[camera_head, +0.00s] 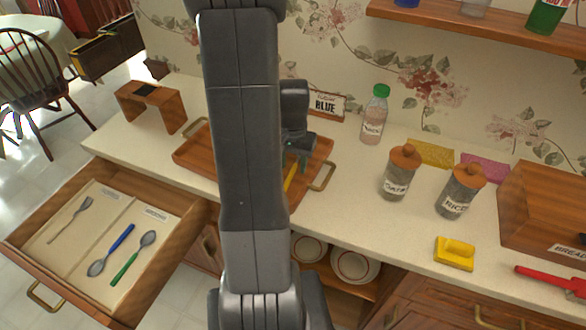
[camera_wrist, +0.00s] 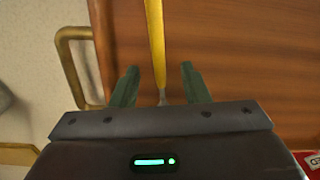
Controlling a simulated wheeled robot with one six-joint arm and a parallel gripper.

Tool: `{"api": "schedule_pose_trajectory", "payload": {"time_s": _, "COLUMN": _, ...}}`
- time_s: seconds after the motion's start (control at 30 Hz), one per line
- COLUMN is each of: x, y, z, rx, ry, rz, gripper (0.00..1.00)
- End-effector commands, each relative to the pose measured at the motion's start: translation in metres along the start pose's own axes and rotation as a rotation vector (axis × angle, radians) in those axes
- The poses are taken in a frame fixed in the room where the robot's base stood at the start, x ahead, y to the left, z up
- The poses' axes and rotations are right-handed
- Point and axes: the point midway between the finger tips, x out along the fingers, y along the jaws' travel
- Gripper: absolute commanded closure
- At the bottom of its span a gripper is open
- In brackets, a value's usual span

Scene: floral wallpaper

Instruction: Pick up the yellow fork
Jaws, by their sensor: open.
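The yellow fork (camera_wrist: 156,45) lies on a brown wooden tray (camera_wrist: 225,50). In the wrist view its yellow handle runs up out of the picture, and its metal end lies toward my gripper's body. My gripper (camera_wrist: 158,85) is open, with one dark green finger on each side of the fork, apart from it. In the head view a short piece of the yellow handle (camera_head: 290,177) shows beside my arm, on the tray (camera_head: 193,157). My arm hides much of the tray, and my gripper (camera_head: 300,160) shows just right of it.
An open drawer (camera_head: 165,245) at left holds a fork (camera_head: 72,218) and blue (camera_head: 112,248) and green (camera_head: 133,258) spoons. A bottle (camera_head: 373,118), jars (camera_head: 399,172) and a yellow sponge-like block (camera_head: 455,253) stand to the right.

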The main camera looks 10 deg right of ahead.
Motion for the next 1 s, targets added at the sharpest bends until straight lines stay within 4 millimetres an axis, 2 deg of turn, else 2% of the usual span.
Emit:
{"api": "schedule_pose_trajectory", "payload": {"time_s": 0.1, "x": 0.007, "y": 0.0, "z": 0.0, "rx": 0.0, "ry": 0.0, "rz": 0.0, "gripper": 0.59}}
{"api": "schedule_pose_trajectory", "payload": {"time_s": 0.37, "x": 0.009, "y": 0.0, "z": 0.0, "rx": 0.0, "ry": 0.001, "rz": 0.0, "gripper": 0.6}}
{"api": "schedule_pose_trajectory", "payload": {"time_s": 0.57, "x": 0.008, "y": 0.0, "z": 0.0, "rx": 0.0, "ry": 0.001, "rz": 0.0, "gripper": 1.0}}
{"api": "schedule_pose_trajectory", "payload": {"time_s": 0.87, "x": 0.007, "y": 0.0, "z": 0.0, "rx": 0.0, "ry": 0.002, "rz": -0.001, "gripper": 1.0}}
{"api": "schedule_pose_trajectory", "payload": {"time_s": 1.0, "x": -0.003, "y": 0.0, "z": -0.001, "rx": 0.0, "ry": 0.003, "rz": -0.001, "gripper": 1.0}}
